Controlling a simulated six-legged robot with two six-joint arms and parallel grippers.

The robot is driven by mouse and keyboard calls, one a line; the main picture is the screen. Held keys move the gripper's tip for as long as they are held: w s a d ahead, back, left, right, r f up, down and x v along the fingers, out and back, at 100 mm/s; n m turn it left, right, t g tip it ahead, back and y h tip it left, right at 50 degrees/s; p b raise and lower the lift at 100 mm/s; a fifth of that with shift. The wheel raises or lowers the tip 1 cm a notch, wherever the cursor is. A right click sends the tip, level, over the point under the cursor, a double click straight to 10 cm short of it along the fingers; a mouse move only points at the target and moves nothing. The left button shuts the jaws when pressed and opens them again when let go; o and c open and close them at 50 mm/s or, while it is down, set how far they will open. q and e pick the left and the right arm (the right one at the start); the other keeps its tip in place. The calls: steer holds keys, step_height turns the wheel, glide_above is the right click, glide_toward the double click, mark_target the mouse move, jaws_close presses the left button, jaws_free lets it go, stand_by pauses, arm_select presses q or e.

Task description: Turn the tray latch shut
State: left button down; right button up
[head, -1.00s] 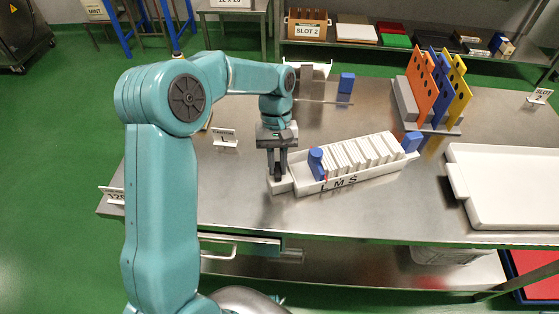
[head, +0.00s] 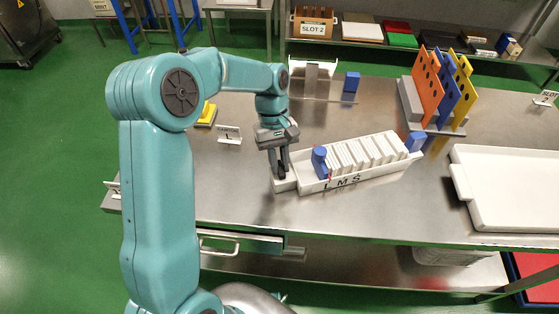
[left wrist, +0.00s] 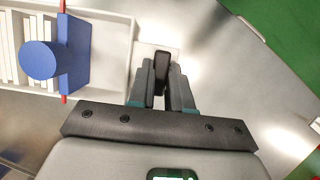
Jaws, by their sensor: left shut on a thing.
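The white tray (head: 390,174) marked L M S lies on the steel table, with white packets in a row inside. A blue pusher block with a round knob (head: 319,157) stands at its left end; this block also shows in the left wrist view (left wrist: 42,60). The dark latch lever (left wrist: 162,70) sits on a white tab (left wrist: 150,50) at the tray's end. My left gripper (head: 281,172) points down there, shut on the lever, with one finger on each side in the left wrist view. My right gripper is out of view.
A second blue block (head: 415,141) is at the tray's right end. Orange, blue and yellow perforated boards (head: 428,88) stand behind it. An empty white tray (head: 510,190) lies at right. A small L sign (head: 230,137) stands left of my gripper.

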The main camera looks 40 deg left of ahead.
arm_select(q)
steer(key=c, duration=1)
jaws_free()
steer(key=shift+c, duration=0.2)
steer(key=shift+r, duration=0.1)
steer(key=p+v, duration=0.2)
steer(key=v, duration=1.4)
steer(key=shift+r, duration=0.15)
